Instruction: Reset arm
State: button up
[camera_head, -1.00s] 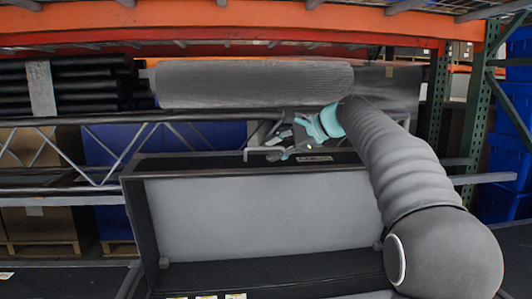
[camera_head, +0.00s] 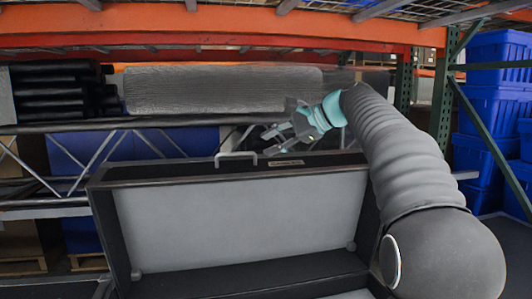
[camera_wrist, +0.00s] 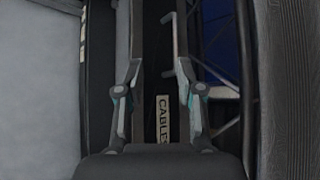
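My gripper (camera_head: 280,140) is at the end of my grey-sleeved arm, above the far rim of a black tote (camera_head: 225,172) with a pale grey inside. In the wrist view my gripper (camera_wrist: 160,75) has its two fingers apart with nothing held between them. A label reading "CABLES" (camera_wrist: 163,117) lies on the tote's dark edge, seen between the fingers. A light handle (camera_wrist: 178,50) stands at that edge beyond the fingertips. The handle also shows in the head view (camera_head: 236,157), left of my gripper and apart from it.
A shelf rack with orange beams (camera_head: 200,24) stands behind the tote. A long grey roll (camera_head: 220,90) lies on the rack, close behind my gripper. Blue bins (camera_head: 490,110) are stacked at the right. Black rolls (camera_head: 55,92) lie at the left.

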jog(key=s+d+f+n+h, duration=0.3)
jog(key=s+f+n, duration=0.1)
jog(key=s+f, duration=0.6)
jog(key=s+d+f+n+h, duration=0.3)
jog(key=s+f, duration=0.7)
jog(key=s, duration=0.5)
jog(key=s+d+f+n+h, duration=0.3)
jog(key=s+f+n+h, duration=0.1)
jog(key=s+f, duration=0.6)
jog(key=s+n, duration=0.1)
jog(key=s, duration=0.1)
jog(key=shift+s+f+h, duration=0.2)
jog(key=shift+s+h, duration=0.2)
